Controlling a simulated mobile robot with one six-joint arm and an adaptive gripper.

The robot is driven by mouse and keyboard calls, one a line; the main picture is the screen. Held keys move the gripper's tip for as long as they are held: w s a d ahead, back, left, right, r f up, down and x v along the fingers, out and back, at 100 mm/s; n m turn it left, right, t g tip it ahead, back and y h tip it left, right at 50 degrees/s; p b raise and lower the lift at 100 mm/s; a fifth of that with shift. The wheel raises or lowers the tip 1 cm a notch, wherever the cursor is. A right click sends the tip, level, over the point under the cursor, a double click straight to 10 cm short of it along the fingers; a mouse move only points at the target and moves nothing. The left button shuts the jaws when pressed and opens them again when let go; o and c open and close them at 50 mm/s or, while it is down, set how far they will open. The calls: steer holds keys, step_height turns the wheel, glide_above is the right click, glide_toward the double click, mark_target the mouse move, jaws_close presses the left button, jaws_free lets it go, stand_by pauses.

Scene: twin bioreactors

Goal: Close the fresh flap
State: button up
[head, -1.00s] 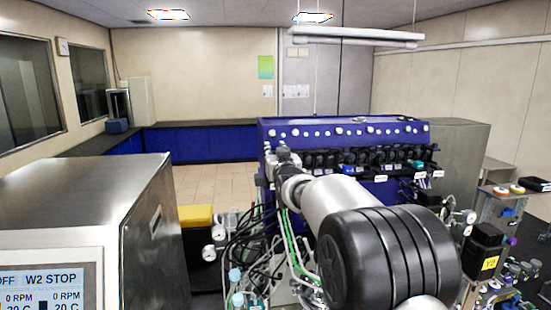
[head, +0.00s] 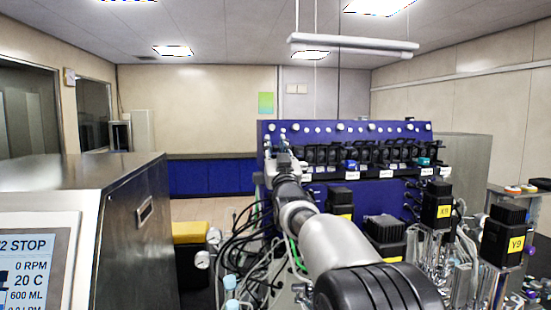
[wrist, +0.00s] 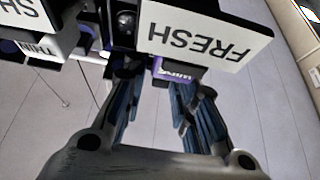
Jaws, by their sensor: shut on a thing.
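The white FRESH label (wrist: 205,35) is upside down in the wrist view, at the top right. Just below it, a dark part with a purple marked face (wrist: 178,70), apparently the fresh flap, sits between the fingertips. My gripper (wrist: 158,88) is closed on this part, one blue-grey finger at each side. The exact contact is partly hidden, and I cannot tell the flap's angle. In the head view my gripper (head: 283,160) reaches the left end of the row of black pump heads (head: 345,155) on the blue unit (head: 345,130); my arm hides part of it.
Another white label (wrist: 40,45) and dark housings lie close left of the fingers. Black motors (head: 437,205) and tubing stand right of my arm. Cables (head: 240,245) hang at its left. A steel cabinet with a screen (head: 25,275) stands at the left.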

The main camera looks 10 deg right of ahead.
stand_by(0.6)
steer(key=o, duration=0.8)
steer(key=shift+c, duration=0.2)
steer(key=shift+s, duration=0.1)
steer(key=v, duration=1.2)
steer(key=shift+f, duration=0.1)
